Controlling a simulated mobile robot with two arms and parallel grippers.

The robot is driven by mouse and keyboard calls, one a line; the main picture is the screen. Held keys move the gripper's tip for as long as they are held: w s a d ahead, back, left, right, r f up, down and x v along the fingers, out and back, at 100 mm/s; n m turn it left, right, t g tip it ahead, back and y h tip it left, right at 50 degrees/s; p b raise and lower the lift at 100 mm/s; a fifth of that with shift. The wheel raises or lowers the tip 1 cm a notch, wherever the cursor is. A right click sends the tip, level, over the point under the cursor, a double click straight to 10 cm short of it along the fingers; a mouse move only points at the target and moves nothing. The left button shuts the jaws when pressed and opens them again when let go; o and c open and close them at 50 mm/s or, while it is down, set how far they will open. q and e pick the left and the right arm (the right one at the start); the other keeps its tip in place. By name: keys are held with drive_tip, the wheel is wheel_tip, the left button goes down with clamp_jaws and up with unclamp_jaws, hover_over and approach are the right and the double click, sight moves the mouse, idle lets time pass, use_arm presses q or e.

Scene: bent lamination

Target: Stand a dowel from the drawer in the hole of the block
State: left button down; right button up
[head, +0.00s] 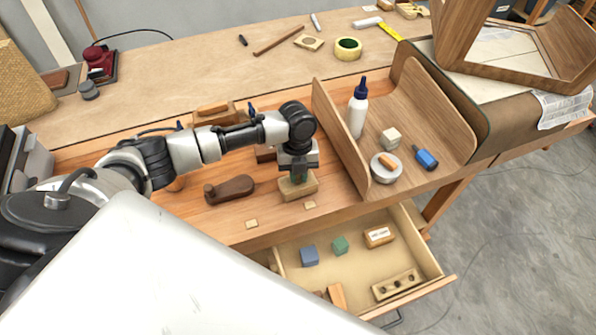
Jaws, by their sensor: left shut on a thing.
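A light wooden block (309,188) sits on the bench near its front edge. My left gripper (298,177) points straight down onto it, fingertips at the top of the block. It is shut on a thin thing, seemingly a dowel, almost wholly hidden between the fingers. The hole of the block is hidden under the gripper, so I cannot tell whether the dowel is in it. The drawer (437,268) below the bench is open. A wooden holder with dark holes (397,284) lies in it at the front right. My right gripper is out of view.
The drawer also holds a blue cube (309,256), a green cube (340,245) and a labelled box (379,236). A brown hand plane (230,189) lies left of the block. A bent wooden tray (427,112) with a white bottle (358,108) stands to the right.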

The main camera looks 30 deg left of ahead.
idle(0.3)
use_arm(q)
drive_tip(key=c, duration=1)
unclamp_jaws()
drive_tip(key=shift+o, duration=0.4)
drive_tip(key=o, duration=0.3)
wheel_tip(320, 180, up, 8)
drive_tip(key=p, duration=0.7)
